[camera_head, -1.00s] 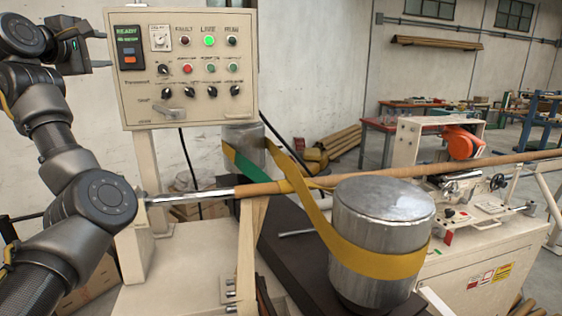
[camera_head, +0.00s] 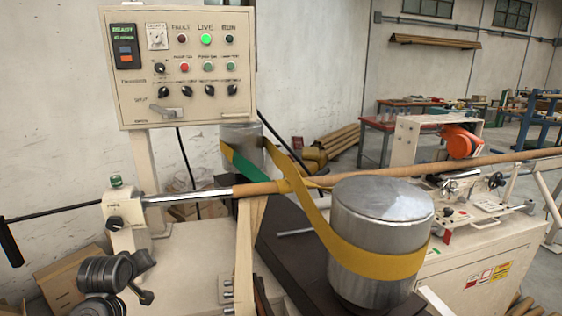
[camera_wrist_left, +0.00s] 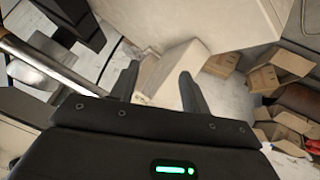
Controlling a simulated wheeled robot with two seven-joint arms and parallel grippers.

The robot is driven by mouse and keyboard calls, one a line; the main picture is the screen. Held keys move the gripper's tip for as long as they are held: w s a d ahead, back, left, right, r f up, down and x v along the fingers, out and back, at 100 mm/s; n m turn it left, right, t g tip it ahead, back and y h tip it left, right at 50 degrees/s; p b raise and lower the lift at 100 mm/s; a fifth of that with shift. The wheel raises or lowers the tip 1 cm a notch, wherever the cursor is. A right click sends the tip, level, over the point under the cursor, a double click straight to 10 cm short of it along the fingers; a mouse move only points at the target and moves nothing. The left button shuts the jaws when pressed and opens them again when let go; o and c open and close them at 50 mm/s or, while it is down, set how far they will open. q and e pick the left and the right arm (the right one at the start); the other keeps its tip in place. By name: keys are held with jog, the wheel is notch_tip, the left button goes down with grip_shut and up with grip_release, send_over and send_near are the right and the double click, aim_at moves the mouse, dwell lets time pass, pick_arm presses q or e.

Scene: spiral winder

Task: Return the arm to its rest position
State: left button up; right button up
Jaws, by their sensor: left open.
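In the left wrist view my left gripper (camera_wrist_left: 160,82) is open, with its two dark fingers apart and nothing held between them. It points down toward a pale block-like shape and the floor. In the head view the left gripper cannot be made out, and the control panel (camera_head: 186,68) is clear of the arm. My right gripper shows in neither view.
The panel shows a lit green lamp (camera_head: 206,40). A brown tube (camera_head: 420,172) runs across the winder, with a yellow belt (camera_head: 375,262) around a metal drum (camera_head: 383,215). Cardboard boxes (camera_wrist_left: 290,62) lie on the floor in the wrist view.

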pick_arm(q)
jog(key=s+d+f+m+g, duration=0.1)
jog(key=s+d+f+m, duration=0.2)
jog(key=s+f, duration=0.45)
jog(key=s+d+f+m+g, duration=0.2)
jog(key=s+d+f, duration=0.1)
jog(key=s+f, duration=0.45)
jog(key=s+d+f+m+g+h, duration=0.1)
jog(key=s+d+f+m, duration=0.1)
jog(key=s, duration=0.6)
jog(key=s+d+f+m+g, duration=0.1)
jog(key=s+d+f, duration=0.15)
jog(key=s, duration=0.55)
jog(key=s+d+f+m+g+h, duration=0.1)
jog(key=s+d+m, duration=0.15)
jog(key=s, duration=0.65)
notch_tip(320, 180, down, 24)
jog(key=g, duration=0.1)
jog(key=s+a+f+g, duration=0.1)
jog(key=s+a+f, duration=0.1)
jog(key=s+f, duration=1.4)
jog(key=shift+s+a+f+g, duration=0.3)
jog(key=shift+a+f+g, duration=0.1)
jog(key=shift+f, duration=0.5)
